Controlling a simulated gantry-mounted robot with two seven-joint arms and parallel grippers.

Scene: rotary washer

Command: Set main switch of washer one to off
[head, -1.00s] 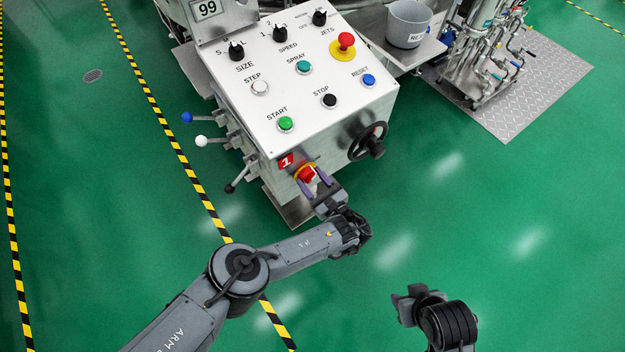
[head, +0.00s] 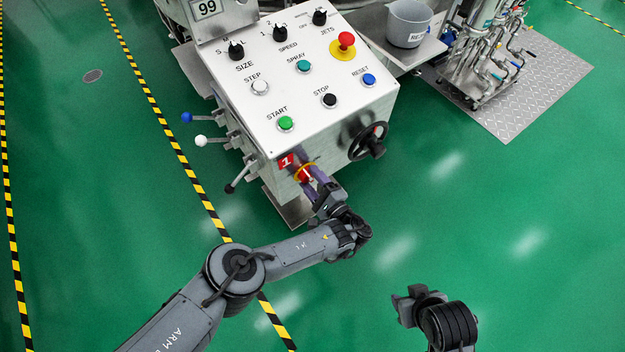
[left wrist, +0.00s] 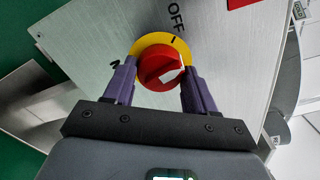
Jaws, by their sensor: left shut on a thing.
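The main switch is a red rotary knob (head: 304,174) on a yellow plate, low on the front of washer one, beside a red "1" sign (head: 287,161). In the left wrist view the knob (left wrist: 158,68) carries a white mark on its lower right part. The "OFF" lettering (left wrist: 176,17) is above the yellow plate, and a partly hidden label is at its left. My left gripper (head: 311,182) has its purple fingers on either side of the knob, shut on it; they also show in the left wrist view (left wrist: 159,88). My right gripper (head: 410,298) hangs apart at lower right, its jaws unclear.
A black handwheel (head: 367,141) sticks out of the front, right of the switch. Levers with blue, white and black knobs (head: 201,141) stand out at the left side. The panel above has several buttons and a red emergency stop (head: 346,41). Green floor in front is clear.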

